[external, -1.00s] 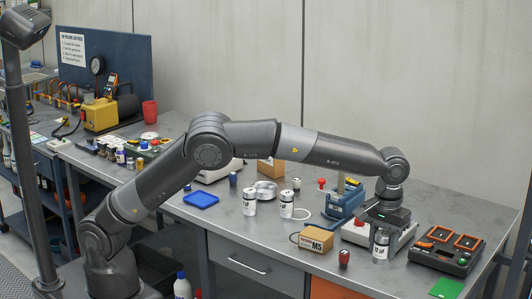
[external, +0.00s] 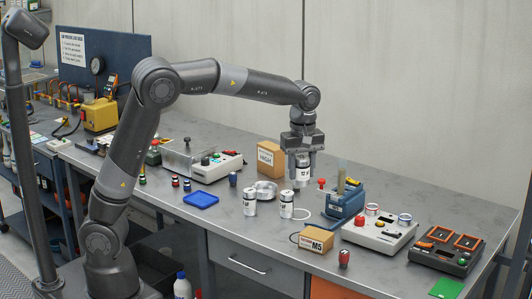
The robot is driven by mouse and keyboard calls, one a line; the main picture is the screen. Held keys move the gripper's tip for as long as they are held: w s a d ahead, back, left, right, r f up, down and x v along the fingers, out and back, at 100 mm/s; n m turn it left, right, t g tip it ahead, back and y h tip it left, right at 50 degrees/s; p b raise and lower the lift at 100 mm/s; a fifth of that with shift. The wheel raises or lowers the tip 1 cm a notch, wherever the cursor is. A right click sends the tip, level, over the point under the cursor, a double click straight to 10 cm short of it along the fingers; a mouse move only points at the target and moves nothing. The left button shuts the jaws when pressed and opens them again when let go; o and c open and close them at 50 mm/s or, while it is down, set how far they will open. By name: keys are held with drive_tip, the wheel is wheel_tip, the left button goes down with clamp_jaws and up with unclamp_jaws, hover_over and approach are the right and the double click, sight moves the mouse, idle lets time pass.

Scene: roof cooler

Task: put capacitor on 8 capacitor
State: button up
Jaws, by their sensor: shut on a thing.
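My gripper (external: 302,168) is shut on a white and silver capacitor (external: 302,181) and holds it upright, with the fingers on either side of its top. It is over the middle of the bench; I cannot tell if its base touches anything. Two similar white capacitors stand on the bench: one at the left (external: 250,205) and another (external: 286,206) just in front of the held one. Their labels are too small to read. A small pale can seen earlier behind the right one is now hidden by the held capacitor.
A blue device (external: 345,201) with a red-topped part beside it stands close to the right. A silver round dish (external: 265,187) and a cardboard box (external: 271,157) are near the left and back. An M5 box (external: 315,241) is in front. Free bench (external: 225,222) lies at front left.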

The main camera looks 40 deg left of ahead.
drive_tip(key=s+a+n, duration=0.2)
drive_tip(key=a+n, duration=0.3)
drive_tip(key=a, duration=0.8)
approach(250, 190)
drive_tip(key=shift+s+d+f, duration=0.2)
drive_tip(key=shift+s+f, duration=0.05)
drive_tip(key=shift+w+a+f, duration=0.25)
drive_tip(key=shift+a+f, duration=0.05)
drive_tip(key=shift+f, duration=1.9)
drive_tip(key=shift+f, duration=0.15)
drive_tip(key=o, duration=1)
drive_tip(key=shift+o, duration=0.2)
